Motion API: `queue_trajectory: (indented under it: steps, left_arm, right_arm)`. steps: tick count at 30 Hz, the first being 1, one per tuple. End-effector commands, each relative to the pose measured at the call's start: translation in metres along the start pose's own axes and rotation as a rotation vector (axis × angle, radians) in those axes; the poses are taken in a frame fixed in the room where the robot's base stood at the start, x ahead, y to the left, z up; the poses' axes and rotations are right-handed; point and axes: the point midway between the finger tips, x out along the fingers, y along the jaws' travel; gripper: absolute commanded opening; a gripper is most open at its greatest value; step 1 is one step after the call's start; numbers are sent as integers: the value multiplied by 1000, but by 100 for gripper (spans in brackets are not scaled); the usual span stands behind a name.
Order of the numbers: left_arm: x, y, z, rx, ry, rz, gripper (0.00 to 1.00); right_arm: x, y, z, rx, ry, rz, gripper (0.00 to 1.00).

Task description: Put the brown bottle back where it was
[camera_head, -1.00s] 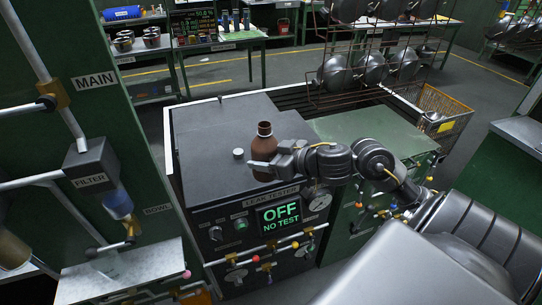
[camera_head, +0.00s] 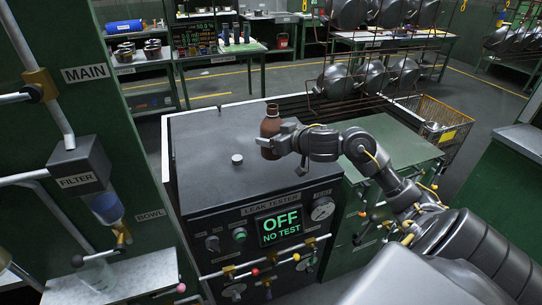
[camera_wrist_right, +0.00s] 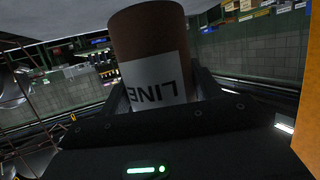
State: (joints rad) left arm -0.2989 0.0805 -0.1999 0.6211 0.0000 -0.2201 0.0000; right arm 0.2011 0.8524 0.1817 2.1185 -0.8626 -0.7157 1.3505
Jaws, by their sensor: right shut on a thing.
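The brown bottle (camera_head: 270,124) is upright in the head view, over the back right part of the leak tester's dark top. My right gripper (camera_head: 278,143) is shut around its lower body, reaching in from the right. The bottle's base is partly hidden, and I cannot tell whether it touches the top. In the right wrist view the bottle (camera_wrist_right: 152,45) stands between the fingers, with a white label reading LINE upside down. The leak tester (camera_head: 200,170) shows OFF and NO TEST on its screen. My left gripper is not in view.
A green cabinet (camera_head: 400,150) adjoins on the right. A rack of metal domes (camera_head: 335,80) stands behind. A green panel (camera_head: 120,180) with pipes is at the left.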

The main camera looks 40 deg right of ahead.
Motion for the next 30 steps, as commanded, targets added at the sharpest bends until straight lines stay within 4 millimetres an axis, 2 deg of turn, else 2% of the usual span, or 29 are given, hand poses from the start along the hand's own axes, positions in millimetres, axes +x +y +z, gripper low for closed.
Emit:
queue_trajectory:
  steps: [1, 6, 14, 22, 30]
  left_arm:
    - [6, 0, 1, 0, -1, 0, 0]
    - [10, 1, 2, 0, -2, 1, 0]
    - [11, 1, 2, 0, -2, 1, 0]
    - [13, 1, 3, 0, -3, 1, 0]
    - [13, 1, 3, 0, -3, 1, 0]
  right_arm:
    - [10, 4, 10, 7, 0, 0, 34]
    - [28, 13, 20, 2, 1, -1, 34]
    - [35, 16, 24, 1, 1, 0, 34]
    - [48, 18, 54, 1, 1, -1, 34]
    - [49, 18, 55, -2, 3, 0, 34]
